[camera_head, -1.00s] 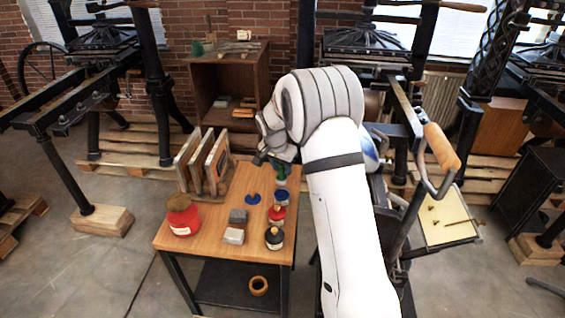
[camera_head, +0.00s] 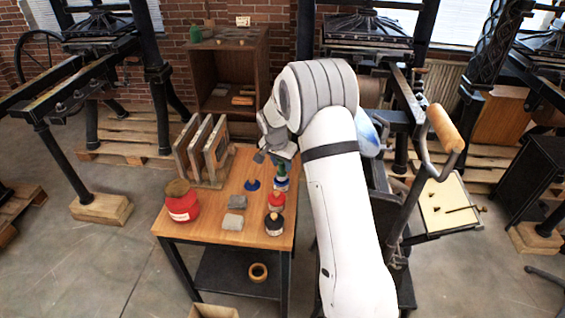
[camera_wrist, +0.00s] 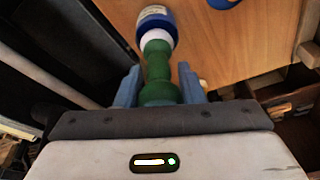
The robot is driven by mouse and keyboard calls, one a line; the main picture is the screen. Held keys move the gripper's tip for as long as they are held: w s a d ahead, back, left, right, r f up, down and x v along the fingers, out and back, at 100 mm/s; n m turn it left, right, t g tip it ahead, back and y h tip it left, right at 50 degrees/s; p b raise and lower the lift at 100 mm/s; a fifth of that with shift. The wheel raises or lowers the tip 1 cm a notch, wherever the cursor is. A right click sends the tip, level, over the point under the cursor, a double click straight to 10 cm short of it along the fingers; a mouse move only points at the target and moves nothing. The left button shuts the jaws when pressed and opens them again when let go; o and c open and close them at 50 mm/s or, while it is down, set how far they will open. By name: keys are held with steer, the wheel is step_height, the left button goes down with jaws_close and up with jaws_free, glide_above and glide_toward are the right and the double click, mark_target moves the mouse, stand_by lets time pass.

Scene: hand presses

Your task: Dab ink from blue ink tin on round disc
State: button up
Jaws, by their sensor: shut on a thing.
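My gripper (camera_wrist: 159,88) is shut on the green handle (camera_wrist: 157,65) of a dabber with a white pad (camera_wrist: 157,37). The handle also shows in the head view (camera_head: 281,169). The blue ink tin (camera_wrist: 155,16) with a pale label is at the pad's end; it also shows in the head view (camera_head: 281,186). The pad is at the tin's mouth; I cannot tell whether it touches the ink. The blue lid (camera_head: 253,185) with a knob lies left of the tin. I cannot clearly make out the round disc.
On the wooden table (camera_head: 205,225) are a red tin (camera_head: 276,202), a dark tin (camera_head: 274,225), a red pot (camera_head: 182,205), two grey blocks (camera_head: 232,222) and upright wooden frames (camera_head: 205,150). A press (camera_head: 410,120) stands right of my arm.

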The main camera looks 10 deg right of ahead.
steer(key=shift+f+b, duration=0.5)
steer(key=shift+b, duration=0.3)
stand_by(2.1)
steer(key=shift+r, duration=0.1)
steer(key=shift+r+p, duration=0.7)
steer(key=shift+r, duration=1.3)
